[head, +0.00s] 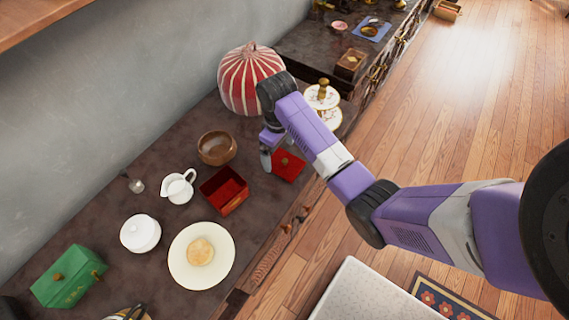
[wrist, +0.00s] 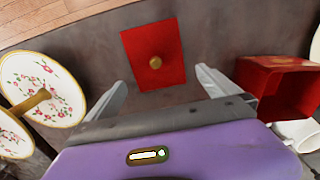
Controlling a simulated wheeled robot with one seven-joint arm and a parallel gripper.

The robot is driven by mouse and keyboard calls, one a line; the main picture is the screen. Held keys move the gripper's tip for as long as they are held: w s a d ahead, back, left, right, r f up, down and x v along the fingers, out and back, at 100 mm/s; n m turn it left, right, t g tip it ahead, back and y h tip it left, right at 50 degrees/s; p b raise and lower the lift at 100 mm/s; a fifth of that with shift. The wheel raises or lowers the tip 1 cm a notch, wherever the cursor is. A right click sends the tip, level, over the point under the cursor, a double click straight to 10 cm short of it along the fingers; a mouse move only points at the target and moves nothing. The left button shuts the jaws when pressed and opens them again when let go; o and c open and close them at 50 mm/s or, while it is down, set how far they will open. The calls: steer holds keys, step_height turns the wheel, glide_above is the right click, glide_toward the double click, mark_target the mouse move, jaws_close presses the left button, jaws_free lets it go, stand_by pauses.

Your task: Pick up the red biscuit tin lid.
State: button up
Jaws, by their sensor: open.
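The red biscuit tin lid (head: 289,165) lies flat on the dark counter, partly behind my gripper in the head view. In the wrist view the lid (wrist: 139,70) shows whole, a red rectangle with a round gold knob in its middle. My gripper (head: 266,160) is just left of the lid in the head view. In the wrist view my gripper (wrist: 162,80) is open, its two fingers apart and nothing between them, with the lid beyond the fingertips. The open red tin (head: 225,190) stands left of the lid; it also shows at the right in the wrist view (wrist: 285,90).
A tiered floral stand (head: 327,118) is close to the lid on the other side. A wooden bowl (head: 216,148), white jug (head: 178,187), white lidded pot (head: 140,233), plate with a biscuit (head: 181,277) and striped tea cosy (head: 250,85) crowd the counter (head: 115,190).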

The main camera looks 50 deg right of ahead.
mark_target(281, 162)
steer(key=shift+s+d+f, duration=0.1)
steer(key=shift+s+f, duration=0.05)
steer(key=shift+f, duration=0.85)
steer(key=shift+s+f, duration=0.1)
steer(key=shift+f, duration=0.85)
steer(key=c, duration=1.2)
steer(key=shift+c, duration=0.5)
steer(key=shift+r, duration=0.15)
